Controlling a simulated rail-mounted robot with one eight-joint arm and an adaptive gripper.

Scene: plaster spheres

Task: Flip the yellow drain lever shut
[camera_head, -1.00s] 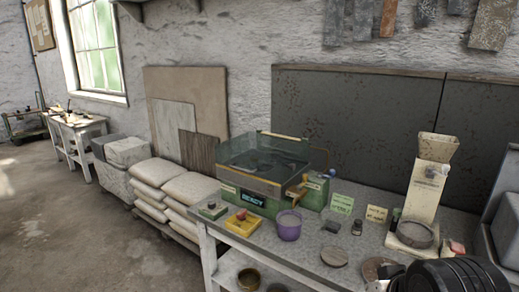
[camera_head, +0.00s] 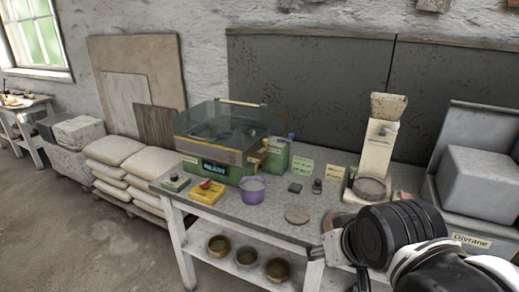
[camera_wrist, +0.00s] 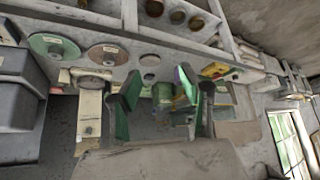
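The green machine (camera_head: 221,176) with a clear-walled tank and a "READY" display stands on the bench, left of centre in the head view. A small yellow-orange part, possibly the drain lever (camera_head: 256,157), shows at its right front; its position is too small to read. My arm enters at the lower right, and my gripper's fingers are not clear there. In the wrist view my gripper (camera_wrist: 162,98) has its two green-padded fingers spread apart with nothing between them. The machine is partly hidden behind the right finger there.
A yellow box with a red button (camera_head: 208,191) and a purple bucket (camera_head: 251,189) stand in front of the machine. A funnel stand (camera_head: 377,150) and grey bin (camera_head: 480,190) are to the right. Bowls sit on the lower shelf. Bags (camera_head: 115,150) are stacked left.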

